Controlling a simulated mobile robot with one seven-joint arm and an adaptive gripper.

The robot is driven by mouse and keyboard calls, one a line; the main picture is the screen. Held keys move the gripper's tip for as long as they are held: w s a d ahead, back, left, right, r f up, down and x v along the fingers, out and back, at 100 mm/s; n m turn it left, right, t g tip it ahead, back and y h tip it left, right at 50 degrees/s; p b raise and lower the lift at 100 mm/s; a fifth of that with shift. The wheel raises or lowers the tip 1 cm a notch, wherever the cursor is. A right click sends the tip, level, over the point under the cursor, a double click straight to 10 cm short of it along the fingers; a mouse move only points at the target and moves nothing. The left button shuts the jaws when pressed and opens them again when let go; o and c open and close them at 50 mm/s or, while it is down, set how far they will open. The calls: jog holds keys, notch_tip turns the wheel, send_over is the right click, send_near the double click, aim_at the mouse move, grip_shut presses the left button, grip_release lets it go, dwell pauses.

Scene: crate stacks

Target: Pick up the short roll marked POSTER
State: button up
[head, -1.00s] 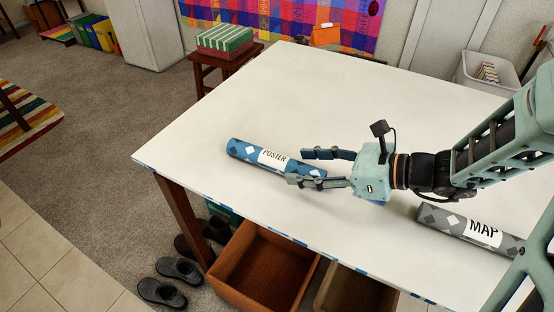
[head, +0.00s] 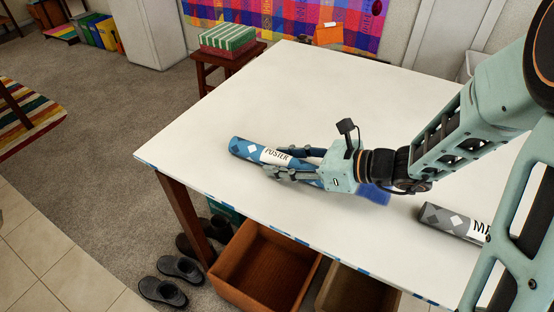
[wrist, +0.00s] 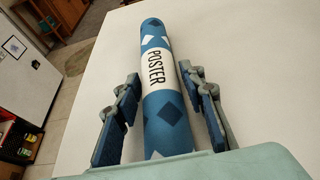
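In the wrist view the roll (wrist: 160,110) runs lengthwise between my fingers. My gripper (head: 278,160) is open, with one finger on each side of the roll; it also shows in the wrist view (wrist: 159,74). Slim gaps show between the fingers and the roll. The roll's near end is hidden by my gripper's body.
A grey MAP roll (head: 455,222) lies to the right on the table (head: 330,90), partly behind my arm. A blue patch (head: 375,194) shows beside my gripper's body; I cannot tell what it is. An open brown box (head: 262,268) stands below the front edge. The table's back is clear.

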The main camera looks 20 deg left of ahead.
jog(key=c, duration=0.9)
jog(key=shift+r, duration=0.1)
